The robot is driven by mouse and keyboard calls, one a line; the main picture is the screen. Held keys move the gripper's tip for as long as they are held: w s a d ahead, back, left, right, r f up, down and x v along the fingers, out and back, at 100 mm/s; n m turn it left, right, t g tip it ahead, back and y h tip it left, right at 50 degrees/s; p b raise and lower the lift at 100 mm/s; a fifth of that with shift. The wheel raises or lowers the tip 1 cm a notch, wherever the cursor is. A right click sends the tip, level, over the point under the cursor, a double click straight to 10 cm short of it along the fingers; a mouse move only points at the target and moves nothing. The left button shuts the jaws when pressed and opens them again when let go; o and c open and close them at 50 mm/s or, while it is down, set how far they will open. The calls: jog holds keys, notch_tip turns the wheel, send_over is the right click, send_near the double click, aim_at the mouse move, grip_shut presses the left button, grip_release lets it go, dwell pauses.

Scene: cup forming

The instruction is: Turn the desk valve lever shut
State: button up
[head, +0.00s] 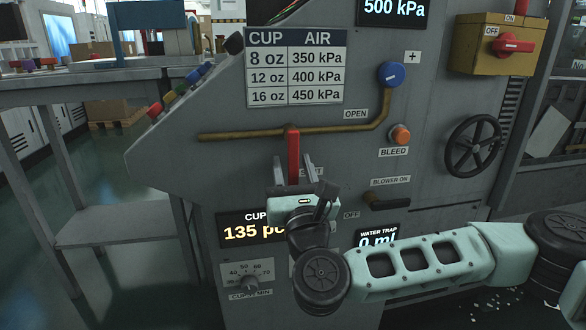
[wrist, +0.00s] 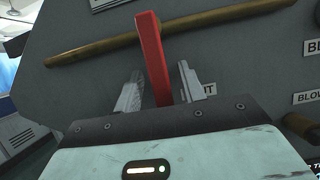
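The red valve lever (head: 293,156) hangs down from the brass pipe (head: 250,134) on the grey panel, at right angles to the pipe. An OPEN label (head: 356,114) is to the right above the pipe; another label below the lever is mostly hidden by my gripper. My gripper (head: 293,168) is at the lever's lower part. In the wrist view the red lever (wrist: 152,55) stands between the two fingers of my gripper (wrist: 158,85), with a gap on each side. The fingers are open. The lever's lower end is hidden behind the gripper body.
A blue knob (head: 390,74), an orange bleed button (head: 401,135), a black handwheel (head: 473,146) and a dark blower handle (head: 388,200) are to the right. A yellow box with a red switch (head: 511,43) is at upper right. A grey table (head: 100,90) stands left.

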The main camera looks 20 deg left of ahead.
jog(key=shift+s, duration=0.1)
jog(key=p+v, duration=0.2)
jog(key=v, duration=1.5)
jog(key=shift+s+d, duration=0.1)
jog(key=shift+d, duration=0.05)
